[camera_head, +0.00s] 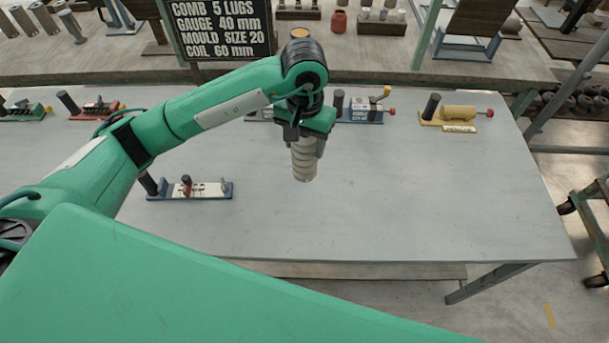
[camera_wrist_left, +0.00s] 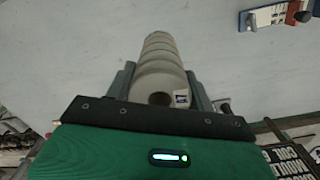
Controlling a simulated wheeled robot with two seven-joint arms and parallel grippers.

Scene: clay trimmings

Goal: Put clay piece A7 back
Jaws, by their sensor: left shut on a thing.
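In the left wrist view the clay piece (camera_wrist_left: 161,66) sits between the two fingers of the gripper (camera_wrist_left: 160,85). It is a ringed cylinder with a hole in its near end and a small label beside the hole. I cannot read the label. My right gripper is not in view.
On the grey table (camera_head: 400,200) stand a blue-based fixture (camera_head: 205,190) at the left front, a blue fixture (camera_head: 362,108) behind my gripper and a yellow fixture (camera_head: 458,114) at the right. A black sign (camera_head: 222,30) stands behind. The table's middle right is clear.

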